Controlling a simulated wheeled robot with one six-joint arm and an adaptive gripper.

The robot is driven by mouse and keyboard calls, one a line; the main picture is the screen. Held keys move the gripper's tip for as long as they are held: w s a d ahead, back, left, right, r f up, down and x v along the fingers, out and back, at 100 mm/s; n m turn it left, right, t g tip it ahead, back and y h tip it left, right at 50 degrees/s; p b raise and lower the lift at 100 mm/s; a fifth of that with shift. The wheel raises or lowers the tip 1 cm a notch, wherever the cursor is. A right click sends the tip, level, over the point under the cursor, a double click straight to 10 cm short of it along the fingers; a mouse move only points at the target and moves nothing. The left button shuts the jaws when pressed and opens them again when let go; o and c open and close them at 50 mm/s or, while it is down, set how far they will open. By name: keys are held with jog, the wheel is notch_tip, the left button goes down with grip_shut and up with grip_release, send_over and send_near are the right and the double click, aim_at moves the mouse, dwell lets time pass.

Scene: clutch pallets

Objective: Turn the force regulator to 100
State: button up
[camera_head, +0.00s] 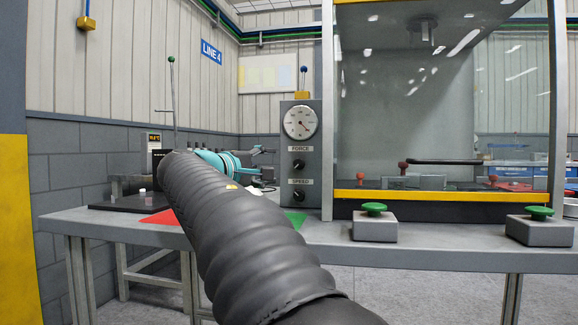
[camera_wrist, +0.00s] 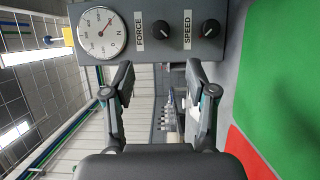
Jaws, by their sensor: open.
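The force regulator is a black knob (camera_head: 299,165) under the FORCE label on a grey control panel (camera_head: 287,203). It also shows at the top of the wrist view (camera_wrist: 147,27), beyond my gripper. A round white dial (camera_head: 300,122) with a needle sits above the knob. The wrist view shows the dial too (camera_wrist: 102,33), but its numbers are too small to read surely. The similar SPEED knob (camera_wrist: 210,28) is below the FORCE knob on the panel. My gripper (camera_wrist: 160,78) is open and empty, its two fingers spread, apart from the panel.
A glass-fronted machine (camera_head: 345,110) stands right of the panel. Two green push buttons on grey boxes (camera_head: 374,209) (camera_head: 540,213) are at the table's front. Red (camera_head: 160,217) and green (camera_head: 296,218) patches lie on the table. My arm covers the middle of the head view.

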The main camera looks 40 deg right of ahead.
aim_at(298, 164)
jog(key=x, duration=1.1)
jog(key=shift+d+f, duration=0.1)
jog(key=shift+d, duration=0.2)
grip_shut()
